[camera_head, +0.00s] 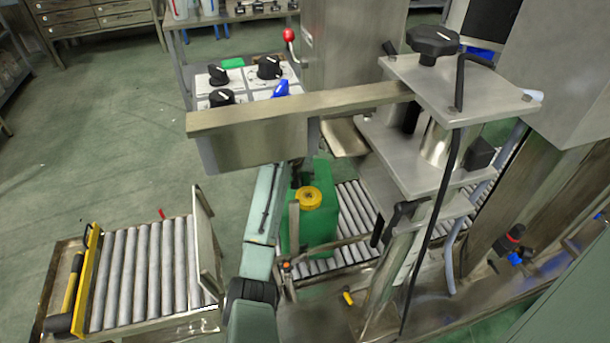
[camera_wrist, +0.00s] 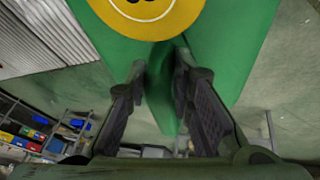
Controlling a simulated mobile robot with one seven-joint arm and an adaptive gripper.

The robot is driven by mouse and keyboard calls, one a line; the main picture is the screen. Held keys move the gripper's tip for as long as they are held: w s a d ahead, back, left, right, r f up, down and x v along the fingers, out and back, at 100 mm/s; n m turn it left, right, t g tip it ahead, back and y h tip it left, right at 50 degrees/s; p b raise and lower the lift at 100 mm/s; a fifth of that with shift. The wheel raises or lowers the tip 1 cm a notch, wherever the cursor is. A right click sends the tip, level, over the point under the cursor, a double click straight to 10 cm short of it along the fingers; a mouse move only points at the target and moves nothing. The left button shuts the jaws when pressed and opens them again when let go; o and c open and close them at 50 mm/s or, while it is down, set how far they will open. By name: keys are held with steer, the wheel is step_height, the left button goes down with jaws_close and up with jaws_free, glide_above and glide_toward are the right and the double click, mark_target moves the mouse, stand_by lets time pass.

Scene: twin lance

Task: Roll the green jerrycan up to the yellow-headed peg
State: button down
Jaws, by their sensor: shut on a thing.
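The green jerrycan (camera_head: 320,222) with a yellow cap (camera_head: 308,198) stands upright on the roller conveyor, partly hidden by my arm and a rail. The yellow-headed peg (camera_head: 347,294) is a small yellow and dark piece near the conveyor's front end, nearer the camera than the jerrycan and apart from it. In the wrist view my gripper (camera_wrist: 158,72) is shut on the jerrycan's green handle (camera_wrist: 160,95), with one finger on each side. The yellow cap (camera_wrist: 150,12) shows at the top there. The head view mostly hides my gripper behind the arm.
A metal filling machine (camera_head: 440,130) stands over the conveyor rollers (camera_head: 350,212) on the right. A metal beam (camera_head: 300,108) crosses above the jerrycan. A separate roller section (camera_head: 150,270) with a yellow bar is at left. Open green floor lies between.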

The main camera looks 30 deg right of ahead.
steer(key=shift+w+a+n+t+y, duration=0.15)
steer(key=shift+a+n+t, duration=0.05)
steer(key=shift+a+n, duration=0.4)
steer(key=shift+w+a+n+t+y, duration=0.15)
steer(key=shift+a+n+t, duration=0.05)
steer(key=shift+a+n, duration=0.35)
stand_by(0.7)
steer(key=c, duration=1)
jaws_free()
steer(key=shift+o, duration=0.2)
steer(key=o, duration=0.5)
